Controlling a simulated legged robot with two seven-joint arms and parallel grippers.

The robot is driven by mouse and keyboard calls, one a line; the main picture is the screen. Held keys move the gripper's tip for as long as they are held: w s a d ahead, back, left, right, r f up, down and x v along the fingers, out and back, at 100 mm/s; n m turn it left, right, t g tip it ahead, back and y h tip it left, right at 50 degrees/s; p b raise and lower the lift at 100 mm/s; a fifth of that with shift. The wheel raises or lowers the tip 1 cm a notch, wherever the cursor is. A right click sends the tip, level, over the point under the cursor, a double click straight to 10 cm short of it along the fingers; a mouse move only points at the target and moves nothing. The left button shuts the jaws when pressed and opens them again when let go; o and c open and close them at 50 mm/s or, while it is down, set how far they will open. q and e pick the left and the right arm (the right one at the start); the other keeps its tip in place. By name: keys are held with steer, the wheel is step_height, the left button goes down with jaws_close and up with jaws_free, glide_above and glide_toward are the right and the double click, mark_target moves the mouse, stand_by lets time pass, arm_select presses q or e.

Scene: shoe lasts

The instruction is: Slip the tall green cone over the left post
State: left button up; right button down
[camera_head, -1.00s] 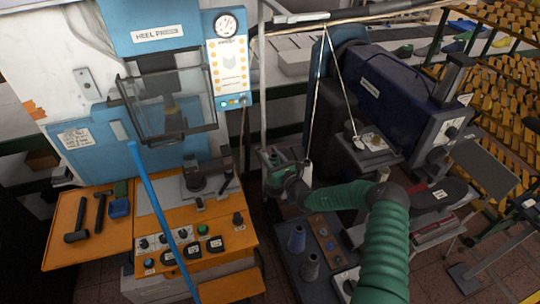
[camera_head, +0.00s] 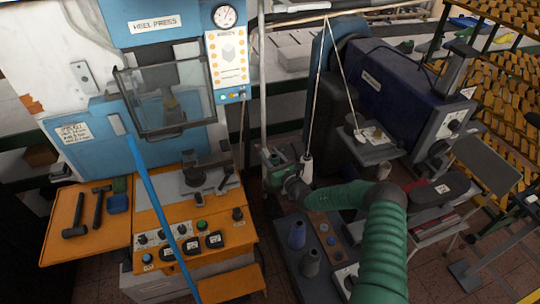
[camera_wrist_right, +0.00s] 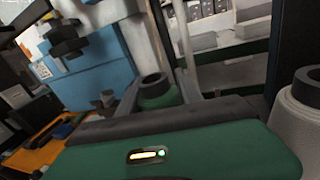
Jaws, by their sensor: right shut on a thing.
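My right gripper (camera_head: 275,160) reaches in on the green ribbed arm, beside the thread stand. It is shut on the green cone, which shows between the fingers in the right wrist view (camera_wrist_right: 158,92), dark rim upward. In the head view the cone is small and mostly merges with the green gripper. A pale cone (camera_head: 307,170) with thread running up from it stands just right of the gripper. It is large at the right edge of the right wrist view (camera_wrist_right: 304,105). I cannot pick out the left post. My left gripper is not in view.
The orange bench (camera_head: 90,240) and heel press (camera_head: 160,60) are on the left. A dark blue machine (camera_head: 405,80) stands behind right. Taut threads (camera_head: 318,95) rise above the pale cone.

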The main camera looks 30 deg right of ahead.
steer(key=c, duration=0.7)
jaws_free()
steer(key=shift+f, duration=0.1)
steer(key=shift+s, duration=0.3)
steer(key=s+b, duration=0.3)
steer(key=s, duration=1.3)
steer(key=shift+a, duration=0.15)
steer(key=shift+s, duration=0.1)
